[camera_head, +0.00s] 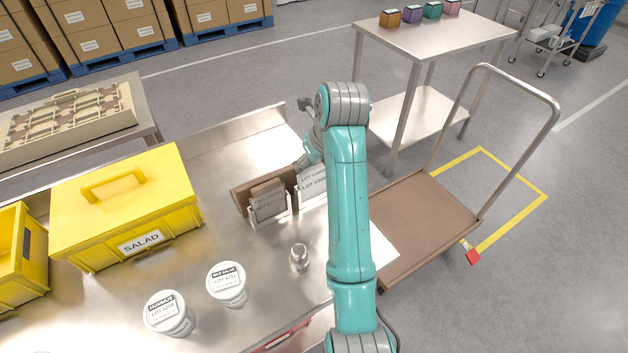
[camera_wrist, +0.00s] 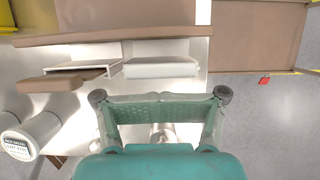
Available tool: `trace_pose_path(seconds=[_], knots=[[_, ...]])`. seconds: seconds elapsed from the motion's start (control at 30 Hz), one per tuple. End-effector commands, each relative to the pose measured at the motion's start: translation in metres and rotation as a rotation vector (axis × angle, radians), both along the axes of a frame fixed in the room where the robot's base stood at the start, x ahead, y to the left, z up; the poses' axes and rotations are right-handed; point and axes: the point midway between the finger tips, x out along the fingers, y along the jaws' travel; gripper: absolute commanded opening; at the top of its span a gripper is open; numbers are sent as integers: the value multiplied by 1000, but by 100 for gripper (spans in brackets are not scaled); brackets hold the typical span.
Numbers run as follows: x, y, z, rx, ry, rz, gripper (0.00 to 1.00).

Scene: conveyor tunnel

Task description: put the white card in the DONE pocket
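A white card (camera_head: 312,182) with "LOT" lettering stands in the right pocket of a brown-backed rack (camera_head: 240,196), partly hidden by my arm. In the wrist view it seems to be the pale edge in the right pocket (camera_wrist: 160,68). The left pocket holds brown cards (camera_head: 267,200), which also show in the wrist view (camera_wrist: 65,82). No DONE label is readable. In the head view, my gripper (camera_head: 308,152) is beside the rack, mostly behind my arm.
A small metal jar (camera_head: 299,257) and two white tubs (camera_head: 227,284) (camera_head: 168,312) stand on the steel table before the rack. A yellow SALAD box (camera_head: 125,205) is left. A flat cart (camera_head: 425,215) is on the floor at right. A steel table (camera_head: 440,38) stands behind.

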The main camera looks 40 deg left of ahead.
Motion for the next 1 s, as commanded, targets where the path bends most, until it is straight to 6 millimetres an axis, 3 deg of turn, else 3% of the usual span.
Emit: trace_pose_path(seconds=[0.03,0.2,0.27,0.73,1.0], knots=[[0,0,0,0,0,0,46],[0,0,0,0,0,0,89],[0,0,0,0,0,0,100],[0,0,-2,-1,2,0,100],[-2,0,-23,-5,8,1,100]])
